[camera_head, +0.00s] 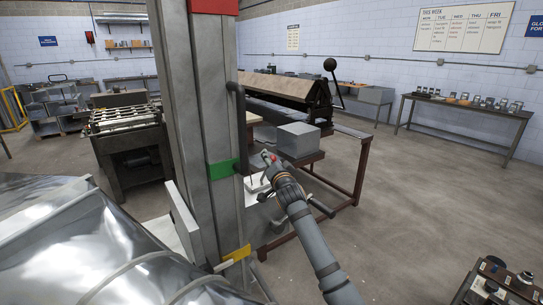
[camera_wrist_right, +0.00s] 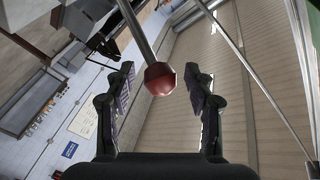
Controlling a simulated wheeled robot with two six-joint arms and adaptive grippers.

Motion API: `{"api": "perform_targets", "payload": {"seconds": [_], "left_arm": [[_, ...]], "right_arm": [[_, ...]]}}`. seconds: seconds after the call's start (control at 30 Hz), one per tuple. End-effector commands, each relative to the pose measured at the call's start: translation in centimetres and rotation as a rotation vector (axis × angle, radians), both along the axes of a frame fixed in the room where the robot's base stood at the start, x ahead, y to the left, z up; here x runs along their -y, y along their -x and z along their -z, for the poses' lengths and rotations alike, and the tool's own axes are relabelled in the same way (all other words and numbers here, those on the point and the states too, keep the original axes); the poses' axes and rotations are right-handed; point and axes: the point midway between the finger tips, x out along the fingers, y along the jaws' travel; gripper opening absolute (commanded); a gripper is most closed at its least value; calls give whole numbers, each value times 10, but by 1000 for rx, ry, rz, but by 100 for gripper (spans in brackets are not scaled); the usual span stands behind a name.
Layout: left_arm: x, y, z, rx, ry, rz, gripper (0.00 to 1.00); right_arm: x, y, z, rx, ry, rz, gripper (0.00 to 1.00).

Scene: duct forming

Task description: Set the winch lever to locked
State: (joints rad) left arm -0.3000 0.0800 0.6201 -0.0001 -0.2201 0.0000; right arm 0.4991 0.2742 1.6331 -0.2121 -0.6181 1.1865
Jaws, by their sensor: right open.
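A lever with a round red knob (camera_wrist_right: 160,78) shows in the right wrist view. Its thin grey metal rod runs up and to the left out of the picture. My right gripper (camera_wrist_right: 160,88) is open, with one finger on each side of the knob and a gap on both sides. In the head view a small red spot (camera_head: 268,157), seemingly the same knob, is at the end of my right arm, just right of the tall grey post (camera_head: 192,110). The lever's base and any lock markings cannot be made out. My left gripper is not in view.
The post carries green (camera_head: 222,169), yellow (camera_head: 237,254) and red (camera_head: 213,6) bands. A shiny metal duct (camera_head: 85,245) fills the lower left. A grey box (camera_head: 299,140) is on a brown-framed bench behind my right gripper. Open floor (camera_head: 420,210) lies to the right.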

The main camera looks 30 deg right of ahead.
Motion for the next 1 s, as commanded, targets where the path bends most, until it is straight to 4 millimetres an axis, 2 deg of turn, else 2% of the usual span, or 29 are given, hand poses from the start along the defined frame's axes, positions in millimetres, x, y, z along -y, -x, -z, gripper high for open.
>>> {"api": "perform_targets", "payload": {"seconds": [0.1,0.37,0.77,1.0], "left_arm": [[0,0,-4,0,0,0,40],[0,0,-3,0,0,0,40],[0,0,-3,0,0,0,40],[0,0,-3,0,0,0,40]], "right_arm": [[2,-7,0,-1,0,-1,54],[2,-9,1,1,0,-1,54],[2,-9,1,-1,0,-1,1],[2,-9,1,-1,0,-1,0]]}}
